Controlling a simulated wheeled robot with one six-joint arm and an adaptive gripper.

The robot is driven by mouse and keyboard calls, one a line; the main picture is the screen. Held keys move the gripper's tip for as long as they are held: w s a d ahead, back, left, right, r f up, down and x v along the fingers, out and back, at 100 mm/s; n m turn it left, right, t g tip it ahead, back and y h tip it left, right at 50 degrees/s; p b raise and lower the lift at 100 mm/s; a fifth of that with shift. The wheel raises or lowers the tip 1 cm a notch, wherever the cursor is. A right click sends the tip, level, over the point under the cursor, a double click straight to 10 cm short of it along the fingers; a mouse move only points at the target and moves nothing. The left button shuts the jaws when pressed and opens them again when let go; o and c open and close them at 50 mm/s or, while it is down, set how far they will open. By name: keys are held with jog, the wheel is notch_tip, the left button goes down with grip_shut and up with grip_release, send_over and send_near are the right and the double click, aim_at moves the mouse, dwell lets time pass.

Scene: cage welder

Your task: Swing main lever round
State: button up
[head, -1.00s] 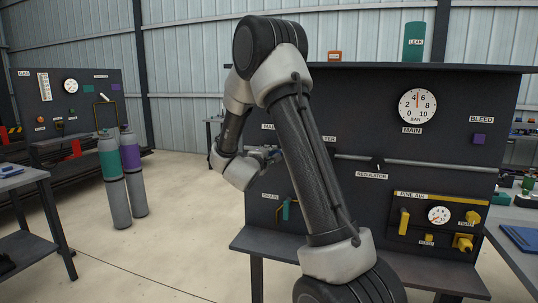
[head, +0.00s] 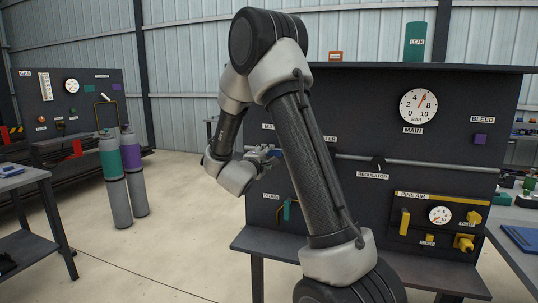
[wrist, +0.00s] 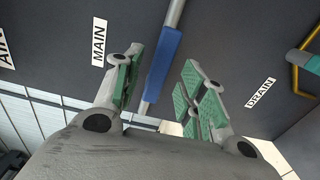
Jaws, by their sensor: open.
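The main lever (wrist: 163,66) has a blue sleeve on a grey bar and runs aslant beside the MAIN label (wrist: 99,42) in the wrist view. My gripper (wrist: 162,86) is open, with one green-padded finger on each side of the lever and visible gaps to both. How deep the lever sits between the fingers is hard to tell. In the head view my gripper (head: 261,157) is small at the panel's left edge, and a bit of the blue lever (head: 276,153) shows there, partly hidden by my arm.
The dark panel (head: 450,110) carries the MAIN gauge (head: 418,106), a grey pipe (head: 440,164) and yellow FINE AIR fittings (head: 405,222). A green drain handle (head: 287,209) is below the lever. Two gas cylinders (head: 115,190) stand left, with open floor between.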

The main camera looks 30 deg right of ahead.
jog(key=v, duration=0.8)
jog(key=shift+s+a, duration=0.15)
jog(key=shift+a, duration=0.05)
